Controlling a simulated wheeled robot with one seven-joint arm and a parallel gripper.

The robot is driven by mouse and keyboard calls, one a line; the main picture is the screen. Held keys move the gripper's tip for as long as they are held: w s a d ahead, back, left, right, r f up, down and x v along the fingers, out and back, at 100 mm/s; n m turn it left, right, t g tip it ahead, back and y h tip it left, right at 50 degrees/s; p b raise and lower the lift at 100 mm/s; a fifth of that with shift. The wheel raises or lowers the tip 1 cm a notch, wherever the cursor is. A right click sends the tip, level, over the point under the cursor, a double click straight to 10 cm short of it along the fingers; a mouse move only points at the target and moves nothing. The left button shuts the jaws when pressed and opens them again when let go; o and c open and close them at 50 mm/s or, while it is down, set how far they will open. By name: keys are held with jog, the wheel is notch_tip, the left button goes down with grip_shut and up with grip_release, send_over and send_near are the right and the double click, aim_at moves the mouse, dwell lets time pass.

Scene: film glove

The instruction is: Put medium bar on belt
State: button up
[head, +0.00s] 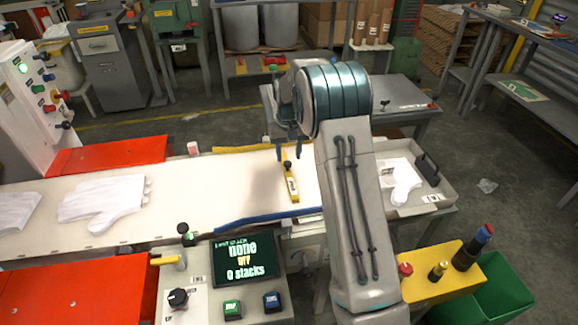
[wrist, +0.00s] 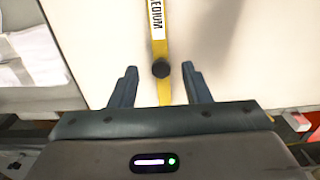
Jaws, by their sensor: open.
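The medium bar (head: 290,182) is yellow with a white label and a black knob. It lies on the right end of the white belt (head: 235,185). My gripper (wrist: 160,75) is open, with one finger on each side of the bar and a gap to each. In the head view my gripper (head: 289,146) hangs above the bar's far end. I cannot tell its exact height over the belt.
White gloves (head: 108,203) lie on the belt to the left. A grey tray with a white glove (head: 400,180) stands right of the belt. A control panel with a screen (head: 245,258) is in front. A yellow block with several knobbed pegs (head: 440,275) stands at front right.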

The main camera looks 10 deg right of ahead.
jog(key=s+r+t, duration=0.1)
jog(key=s+r, duration=1.4)
jog(key=s, duration=0.2)
jog(key=s+f+t, duration=0.1)
jog(key=s, duration=1.7)
jog(key=shift+s+f+t, duration=0.2)
jog(key=shift+f+t, duration=0.15)
jog(key=shift+t, duration=0.05)
jog(key=shift+c, duration=0.7)
jog(key=shift+s, duration=0.1)
